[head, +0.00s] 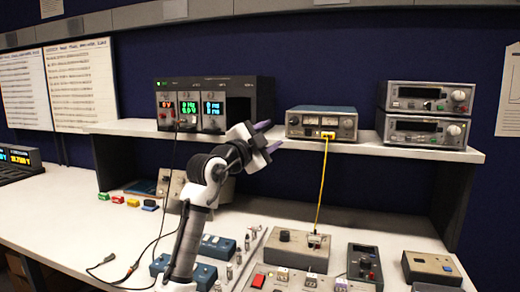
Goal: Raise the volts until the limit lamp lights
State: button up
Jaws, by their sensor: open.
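A black rack instrument (240,97) stands on the shelf with red, green and blue lit displays. Its red display (165,105) seems to read 0 V. Its knobs are small and I cannot tell which one sets the volts. I cannot pick out a limit lamp or tell whether one is lit. My gripper (270,136) is open and empty, raised at the shelf's front edge, right of the displays and left of a grey metered instrument (321,122). It appears to touch nothing. My arm hides part of the bench and of a beige box (172,184) under the shelf.
Two stacked grey units (427,97) stand at the shelf's right end. A yellow cable (322,185) hangs from the metered instrument to a grey box (297,249). A dark cable (170,170) hangs from the rack. The bench's left part (60,225) is mostly clear.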

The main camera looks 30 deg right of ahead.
jog(key=v, duration=0.4)
jog(key=shift+b, duration=0.35)
